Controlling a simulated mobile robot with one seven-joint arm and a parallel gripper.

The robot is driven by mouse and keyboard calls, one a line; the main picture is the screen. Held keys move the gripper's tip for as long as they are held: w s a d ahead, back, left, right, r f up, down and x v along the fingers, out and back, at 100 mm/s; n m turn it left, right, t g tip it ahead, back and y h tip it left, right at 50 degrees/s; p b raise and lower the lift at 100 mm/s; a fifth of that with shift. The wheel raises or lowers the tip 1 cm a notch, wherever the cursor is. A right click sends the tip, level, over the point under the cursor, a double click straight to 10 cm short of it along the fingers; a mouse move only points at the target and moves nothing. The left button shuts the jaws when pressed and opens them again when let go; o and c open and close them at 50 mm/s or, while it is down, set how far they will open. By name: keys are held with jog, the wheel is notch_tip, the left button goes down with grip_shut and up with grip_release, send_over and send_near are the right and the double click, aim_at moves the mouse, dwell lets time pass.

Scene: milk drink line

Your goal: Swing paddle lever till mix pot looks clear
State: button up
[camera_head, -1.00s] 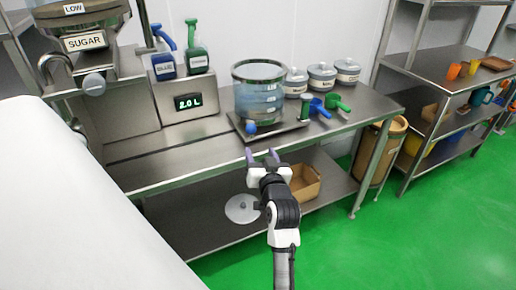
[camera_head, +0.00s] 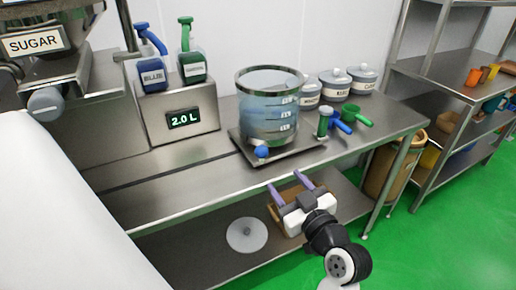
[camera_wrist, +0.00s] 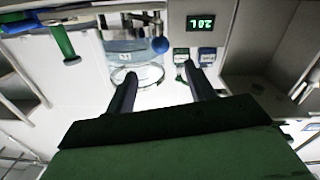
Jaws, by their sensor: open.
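The clear mix pot (camera_head: 268,112) stands on a flat metal base (camera_head: 290,150) on the steel counter. Its contents look pale blue, and measuring marks run up its right side. A blue ball knob (camera_head: 261,152), which looks like the paddle lever's end, sits low at the pot's front. In the wrist view, the picture is upside down and the blue knob (camera_wrist: 160,45) shows beside the pot (camera_wrist: 125,50). My gripper (camera_head: 285,180) is open and empty in front of the counter's edge, apart from the knob. Its fingers (camera_wrist: 160,71) point toward the pot.
A green-topped upright handle (camera_head: 324,122) stands right of the pot, with blue (camera_head: 340,122) and green scoops (camera_head: 357,118) beyond. Lidded jars (camera_head: 334,84) stand behind. A display box (camera_head: 185,118) reading 2.0 L holds two pump bottles at left. The front counter strip is bare.

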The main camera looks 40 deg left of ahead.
aim_at(265, 155)
jog(key=p+x, duration=0.4)
jog(key=x, duration=0.8)
jog(key=shift+a+r, duration=0.15)
jog(key=shift+a, duration=0.1)
jog(key=shift+w+a, duration=0.25)
jog(key=shift+a, duration=0.25)
grip_shut()
